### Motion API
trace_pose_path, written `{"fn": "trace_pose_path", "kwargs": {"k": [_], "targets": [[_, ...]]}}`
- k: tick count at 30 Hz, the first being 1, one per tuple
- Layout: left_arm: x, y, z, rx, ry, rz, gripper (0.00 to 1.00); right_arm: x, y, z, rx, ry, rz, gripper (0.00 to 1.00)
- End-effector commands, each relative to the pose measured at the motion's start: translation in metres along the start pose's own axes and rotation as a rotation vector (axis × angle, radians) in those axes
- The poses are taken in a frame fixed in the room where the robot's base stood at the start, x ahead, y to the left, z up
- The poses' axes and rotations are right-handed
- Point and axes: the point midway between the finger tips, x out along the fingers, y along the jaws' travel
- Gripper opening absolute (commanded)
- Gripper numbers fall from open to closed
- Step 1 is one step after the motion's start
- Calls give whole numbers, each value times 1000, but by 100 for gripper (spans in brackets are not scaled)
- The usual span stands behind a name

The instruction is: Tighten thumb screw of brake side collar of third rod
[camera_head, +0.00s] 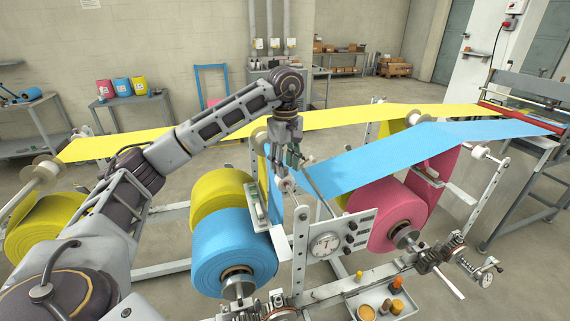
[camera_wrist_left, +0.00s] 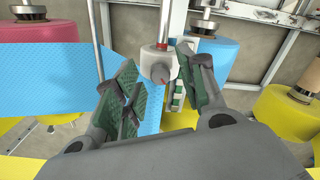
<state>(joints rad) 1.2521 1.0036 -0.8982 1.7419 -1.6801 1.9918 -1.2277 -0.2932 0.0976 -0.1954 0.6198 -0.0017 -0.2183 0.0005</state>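My left gripper (camera_head: 287,163) reaches down from above, over the end of a thin rod near the blue and yellow rolls. In the left wrist view its two green-padded fingers (camera_wrist_left: 160,92) are open and apart. A white collar (camera_wrist_left: 156,62) on a grey rod (camera_wrist_left: 163,22) lies between or just beyond the fingers, with a gap on either side. A small grey and red thumb screw (camera_wrist_left: 158,74) faces the wrist camera. The collar also shows just below the fingertips in the head view (camera_head: 286,185). I cannot tell the rod's number. My right gripper is not in view.
Blue web (camera_head: 400,155) and yellow web (camera_head: 350,117) stretch across the machine. A blue roll (camera_head: 232,250), a yellow roll (camera_head: 45,222) and a pink roll (camera_head: 385,215) hang around the frame. A dial panel (camera_head: 328,243) stands near the gripper, with a small-parts tray (camera_head: 375,296) below.

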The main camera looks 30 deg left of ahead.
Motion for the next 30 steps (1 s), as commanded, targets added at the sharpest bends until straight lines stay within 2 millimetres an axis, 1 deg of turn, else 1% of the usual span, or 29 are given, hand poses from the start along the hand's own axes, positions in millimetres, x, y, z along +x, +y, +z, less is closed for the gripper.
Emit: {"fn": "trace_pose_path", "kwargs": {"k": [8, 14, 30], "targets": [[-1, 0, 0, -1, 1, 1, 40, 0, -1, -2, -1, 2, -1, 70], [-6, 0, -1, -1, 1, 2, 40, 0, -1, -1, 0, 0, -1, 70], [-36, 0, 0, -1, 1, 2, 40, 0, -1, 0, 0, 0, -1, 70]]}}
